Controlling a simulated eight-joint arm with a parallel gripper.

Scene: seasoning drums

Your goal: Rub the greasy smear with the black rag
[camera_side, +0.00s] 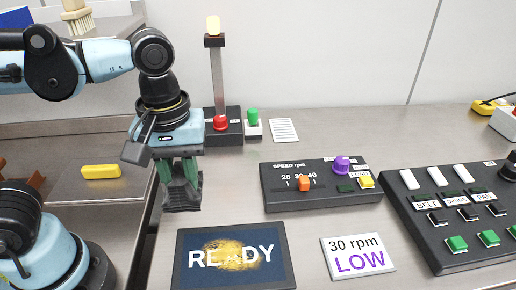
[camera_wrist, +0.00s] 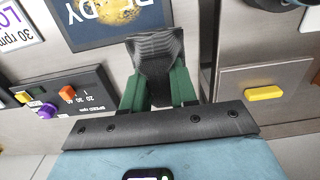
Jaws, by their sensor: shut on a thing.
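The greasy smear (camera_side: 228,252) is a yellow-brown patch across the middle of the dark screen reading READY (camera_side: 190,272). It hides part of the word and also shows at the top of the wrist view (camera_wrist: 118,12). My gripper (camera_side: 180,176), with green fingers, points down behind and left of the screen. It is shut on the black rag (camera_side: 183,198), a dark ribbed piece hanging below the fingertips. In the wrist view the rag (camera_wrist: 155,50) sits between the green fingers, apart from the smear.
A speed panel (camera_side: 300,202) with an orange slider and purple knob stands to the right. A white "30 rpm LOW" card (camera_side: 358,257) lies right of the screen. A larger button panel (camera_side: 430,240) is farther right. A yellow block (camera_side: 101,171) lies at left.

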